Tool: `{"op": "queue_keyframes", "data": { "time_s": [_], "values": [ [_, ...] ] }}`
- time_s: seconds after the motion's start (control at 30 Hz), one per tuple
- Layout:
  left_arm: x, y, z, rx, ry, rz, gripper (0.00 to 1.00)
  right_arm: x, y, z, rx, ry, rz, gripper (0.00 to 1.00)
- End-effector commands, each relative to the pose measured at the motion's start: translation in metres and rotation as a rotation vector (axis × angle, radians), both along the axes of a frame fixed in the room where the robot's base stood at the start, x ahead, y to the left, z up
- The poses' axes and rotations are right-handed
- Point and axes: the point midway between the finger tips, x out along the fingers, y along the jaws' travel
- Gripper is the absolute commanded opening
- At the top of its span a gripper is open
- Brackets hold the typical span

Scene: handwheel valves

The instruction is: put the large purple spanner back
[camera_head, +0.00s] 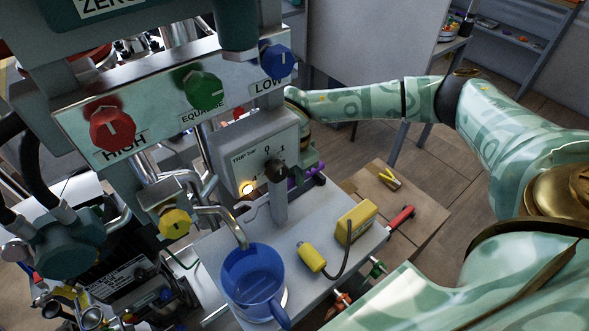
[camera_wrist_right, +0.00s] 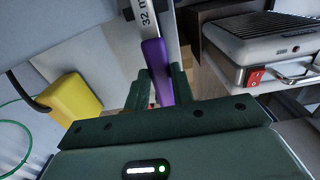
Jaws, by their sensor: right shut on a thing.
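The large purple spanner (camera_wrist_right: 155,65) shows in the right wrist view as a purple handle with a steel shank marked 32. My right gripper (camera_wrist_right: 161,88) is shut on the purple handle, with a green finger on each side. In the head view, small purple parts of the spanner (camera_head: 292,182) show beside the trip box, and my right gripper (camera_head: 309,160) is partly hidden behind that box. The spanner's far end is cut off in the wrist view. My left gripper is not in view.
The grey trip box (camera_head: 255,150) stands close beside my right gripper. A blue mug (camera_head: 253,278), a yellow box (camera_head: 356,222) with a cabled probe and a red-handled tool (camera_head: 401,218) are on or near the bench. Red, green and blue knobs (camera_head: 202,88) sit on the panel above.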

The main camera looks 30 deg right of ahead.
Motion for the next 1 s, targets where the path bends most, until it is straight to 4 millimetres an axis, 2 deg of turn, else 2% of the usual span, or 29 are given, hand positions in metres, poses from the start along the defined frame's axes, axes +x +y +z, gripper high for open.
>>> {"op": "queue_keyframes", "data": {
  "time_s": [0.47, 1.0],
  "values": [
    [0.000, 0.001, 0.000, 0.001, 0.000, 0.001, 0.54, 0.000, 0.000, 0.000, 0.000, -0.001, 0.000, 0.00],
    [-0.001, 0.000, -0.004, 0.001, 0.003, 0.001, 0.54, 0.000, 0.000, -0.013, 0.000, 0.000, 0.000, 0.00]
  ]
}}
